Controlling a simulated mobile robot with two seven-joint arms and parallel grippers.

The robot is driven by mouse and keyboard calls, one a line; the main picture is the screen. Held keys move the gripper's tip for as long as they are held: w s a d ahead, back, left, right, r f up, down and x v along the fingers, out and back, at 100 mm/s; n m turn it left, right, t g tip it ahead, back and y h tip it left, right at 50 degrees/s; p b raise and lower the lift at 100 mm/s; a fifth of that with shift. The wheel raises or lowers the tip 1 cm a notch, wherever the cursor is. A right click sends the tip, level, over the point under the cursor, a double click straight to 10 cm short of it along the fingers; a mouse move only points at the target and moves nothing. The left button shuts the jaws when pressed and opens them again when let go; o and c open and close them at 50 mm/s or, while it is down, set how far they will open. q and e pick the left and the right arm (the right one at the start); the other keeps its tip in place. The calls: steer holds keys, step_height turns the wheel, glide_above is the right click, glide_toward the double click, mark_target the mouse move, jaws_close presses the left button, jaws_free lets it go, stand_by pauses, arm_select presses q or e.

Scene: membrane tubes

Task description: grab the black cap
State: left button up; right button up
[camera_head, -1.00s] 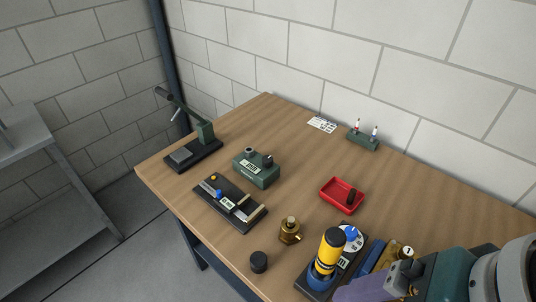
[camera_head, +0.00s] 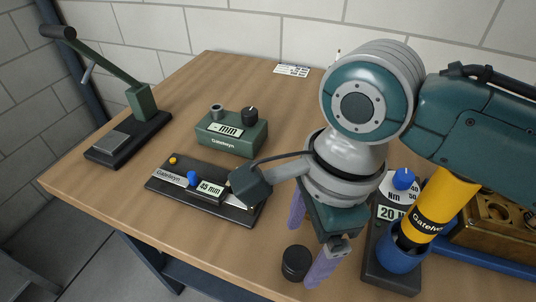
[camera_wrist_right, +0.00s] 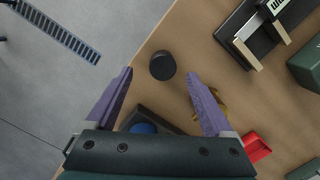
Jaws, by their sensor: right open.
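The black cap (camera_head: 296,262) is a short dark cylinder standing on the wooden table near its front edge. In the right wrist view the black cap (camera_wrist_right: 162,65) lies ahead of the fingertips, between their lines and apart from both. My right gripper (camera_head: 305,250) points down from above, with its purple fingers spread and nothing between them. The right gripper also shows in the wrist view (camera_wrist_right: 160,75), open. In the head view one finger stands close beside the cap's right side; I cannot tell whether they touch there. My left gripper is not in view.
A black base with a yellow and blue tool (camera_head: 432,205) stands just right of the gripper. A black gauge (camera_head: 205,190) and a green box (camera_head: 232,135) lie to the left, with a lever press (camera_head: 130,135) beyond. The table edge is close to the cap.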

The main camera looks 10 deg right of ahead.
mark_target(298, 257)
steer(key=f, duration=0.1)
steer(key=f+b, duration=0.1)
steer(key=f, duration=0.3)
steer(key=shift+w+a+f+b, duration=0.2)
steer(key=shift+w+f+b, duration=0.05)
steer(key=shift+b, duration=0.1)
jaws_close()
stand_by(0.3)
